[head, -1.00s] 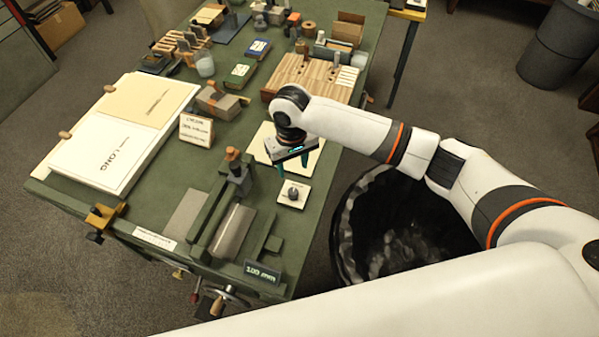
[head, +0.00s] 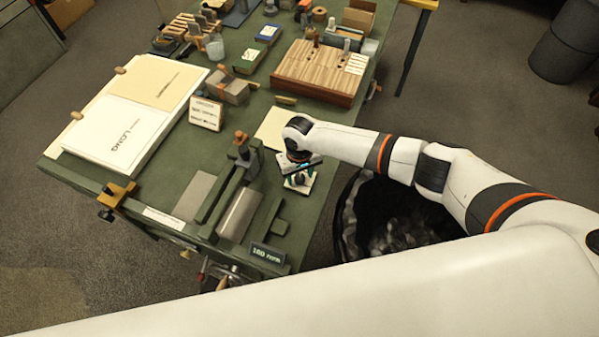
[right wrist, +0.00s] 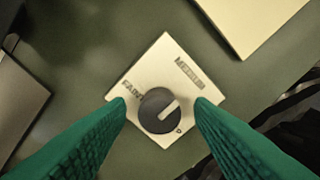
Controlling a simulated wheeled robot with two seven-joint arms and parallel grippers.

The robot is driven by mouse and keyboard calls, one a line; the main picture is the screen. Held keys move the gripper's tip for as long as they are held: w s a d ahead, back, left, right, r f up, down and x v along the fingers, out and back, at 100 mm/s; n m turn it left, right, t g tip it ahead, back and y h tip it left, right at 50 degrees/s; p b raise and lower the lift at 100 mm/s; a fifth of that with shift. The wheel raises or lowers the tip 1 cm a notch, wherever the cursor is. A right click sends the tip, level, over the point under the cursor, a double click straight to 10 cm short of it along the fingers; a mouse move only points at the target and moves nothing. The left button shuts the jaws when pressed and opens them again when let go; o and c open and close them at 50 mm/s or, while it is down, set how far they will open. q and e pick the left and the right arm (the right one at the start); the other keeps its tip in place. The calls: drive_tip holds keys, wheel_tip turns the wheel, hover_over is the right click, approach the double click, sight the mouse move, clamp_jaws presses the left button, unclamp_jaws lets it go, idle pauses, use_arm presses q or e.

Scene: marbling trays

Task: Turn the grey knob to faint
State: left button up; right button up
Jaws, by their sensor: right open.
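The grey knob (right wrist: 158,110) sits on a square cream plate (right wrist: 150,68). A pale pointer line on the knob points up and right in the right wrist view. The word FAINT is printed on the plate left of the knob; another label above it is hard to read. My right gripper (right wrist: 161,106) is open, with one green finger on each side of the knob and no clear contact. In the head view my right gripper (head: 298,178) is over the plate (head: 305,187) and partly hides the knob. My left gripper is not in view.
A press-like device (head: 237,213) and a "100 mm" sign (head: 268,253) stand left of and below the plate. A cream sheet (head: 274,128) lies behind it. The green table's right edge is close by, with a black bin (head: 385,230) beyond.

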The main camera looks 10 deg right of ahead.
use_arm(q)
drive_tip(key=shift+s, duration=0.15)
use_arm(e)
drive_tip(key=c, duration=1)
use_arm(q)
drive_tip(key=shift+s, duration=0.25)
use_arm(e)
drive_tip(key=n, duration=0.5)
drive_tip(key=shift+n, duration=0.4)
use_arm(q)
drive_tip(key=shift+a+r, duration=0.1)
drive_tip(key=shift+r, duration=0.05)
use_arm(e)
drive_tip(key=n, duration=0.6)
drive_tip(key=shift+w+a+r, duration=0.1)
drive_tip(key=o, duration=1)
